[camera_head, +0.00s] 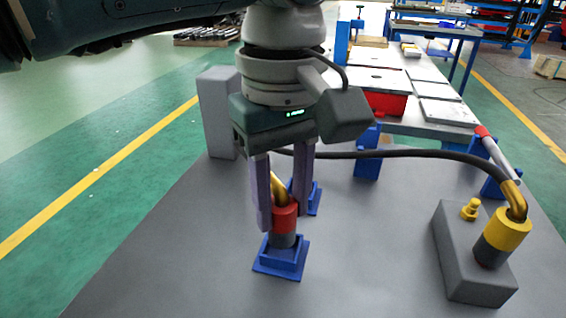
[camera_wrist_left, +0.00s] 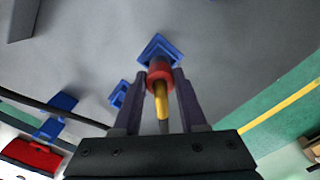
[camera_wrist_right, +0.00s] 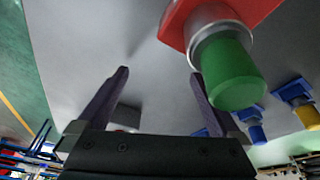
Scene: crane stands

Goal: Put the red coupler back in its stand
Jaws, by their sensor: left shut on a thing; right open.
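The red coupler (camera_head: 285,219) has a grey lower end and a bent gold pipe on top. It stands roughly upright at the blue stand (camera_head: 279,262), its grey end meeting the stand's top. I cannot tell how deep it sits. My left gripper (camera_head: 282,212) is shut on the coupler from above, one finger on each side. In the left wrist view the red coupler (camera_wrist_left: 160,69) is between the fingers, with the blue stand (camera_wrist_left: 160,46) beyond. My right gripper (camera_wrist_right: 160,76) is open and empty in the right wrist view; it is not in the head view.
A black hose (camera_head: 400,154) runs to a yellow coupler (camera_head: 505,233) on a grey block (camera_head: 463,256) at the right. Another blue stand is behind the left fingers. A green cylinder (camera_wrist_right: 232,78) on a red part is close to the right gripper. The front-left table is clear.

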